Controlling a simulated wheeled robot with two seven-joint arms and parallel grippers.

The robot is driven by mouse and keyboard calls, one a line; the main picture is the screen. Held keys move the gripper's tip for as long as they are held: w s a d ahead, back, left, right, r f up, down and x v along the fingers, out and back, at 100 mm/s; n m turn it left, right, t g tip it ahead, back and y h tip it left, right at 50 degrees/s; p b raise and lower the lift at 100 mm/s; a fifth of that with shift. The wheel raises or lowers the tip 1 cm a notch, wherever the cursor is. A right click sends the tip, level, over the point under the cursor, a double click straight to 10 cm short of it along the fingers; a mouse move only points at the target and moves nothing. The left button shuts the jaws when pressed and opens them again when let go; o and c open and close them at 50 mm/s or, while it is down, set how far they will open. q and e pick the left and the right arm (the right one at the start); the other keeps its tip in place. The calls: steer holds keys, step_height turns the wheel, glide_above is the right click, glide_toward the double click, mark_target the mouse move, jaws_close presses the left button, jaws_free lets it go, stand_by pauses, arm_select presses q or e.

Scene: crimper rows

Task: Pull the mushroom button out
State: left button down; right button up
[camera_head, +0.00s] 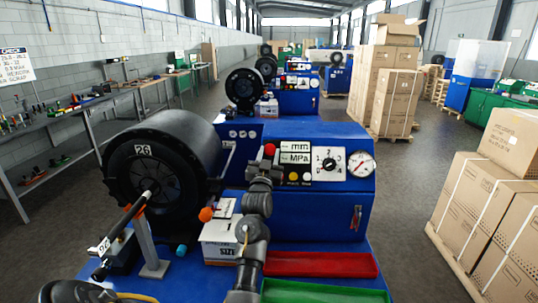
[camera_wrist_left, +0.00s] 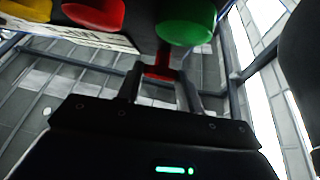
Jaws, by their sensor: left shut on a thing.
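The red mushroom button (camera_head: 269,149) shows at the left end of the blue machine's control panel (camera_head: 318,162), just above my left gripper (camera_head: 264,172). In the left wrist view, the fingers of my left gripper (camera_wrist_left: 160,82) stand on either side of a red part (camera_wrist_left: 159,70), which looks like the mushroom button; the gripper is shut on it. A green button (camera_wrist_left: 186,22), a red button (camera_wrist_left: 94,12) and a yellow button (camera_wrist_left: 26,8) show close beyond the fingertips. My right gripper is not in view.
A dial gauge (camera_head: 361,164) is right on the panel. A red tray (camera_head: 320,265) and a green tray (camera_head: 322,291) lie below. Cartons (camera_head: 487,210) stand at right.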

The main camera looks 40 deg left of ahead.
arm_select(q)
steer(key=c, duration=1.3)
jaws_free()
steer(key=o, duration=0.4)
steer(key=shift+s+d+r, duration=0.1)
steer(key=shift+s, duration=0.1)
steer(key=shift+s+f+b, duration=0.15)
steer(key=shift+f+b, duration=0.1)
steer(key=shift+b, duration=0.1)
steer(key=b+v, duration=0.3)
steer(key=v, duration=0.7)
steer(key=shift+s+d+b, duration=0.15)
steer(key=shift+s+b, duration=0.05)
steer(key=shift+b, duration=0.15)
